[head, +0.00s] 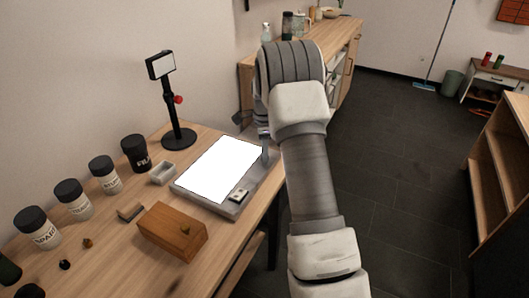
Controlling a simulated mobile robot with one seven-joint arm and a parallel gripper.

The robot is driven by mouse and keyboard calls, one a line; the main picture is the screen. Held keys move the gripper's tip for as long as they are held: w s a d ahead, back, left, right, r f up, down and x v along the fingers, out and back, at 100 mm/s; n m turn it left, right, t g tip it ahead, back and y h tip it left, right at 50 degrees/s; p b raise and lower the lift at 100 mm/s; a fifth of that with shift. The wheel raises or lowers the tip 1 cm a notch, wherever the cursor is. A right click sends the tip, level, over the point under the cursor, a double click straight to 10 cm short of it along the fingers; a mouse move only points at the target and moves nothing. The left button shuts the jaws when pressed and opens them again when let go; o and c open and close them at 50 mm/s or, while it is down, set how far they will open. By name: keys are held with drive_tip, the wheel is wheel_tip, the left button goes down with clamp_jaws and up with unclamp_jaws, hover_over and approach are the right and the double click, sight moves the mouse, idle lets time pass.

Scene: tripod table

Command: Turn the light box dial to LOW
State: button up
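The light box (185,191) is a flat grey slab on the wooden table with a bright, lit white panel. A small pale control plate with a dark part (238,195) sits at its near right corner. I cannot tell whether this is the dial, and no LOW mark is readable. My arm comes from the lower right, and my gripper (265,145) points down at the box's far right edge. Its fingers are small and partly hidden by my arm. I cannot tell whether they touch the box or whether they are open.
A black stand (179,138) with a red knob rises behind. A long counter (330,38) stands beyond; open floor (390,150) lies right.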

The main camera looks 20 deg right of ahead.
clamp_jaws()
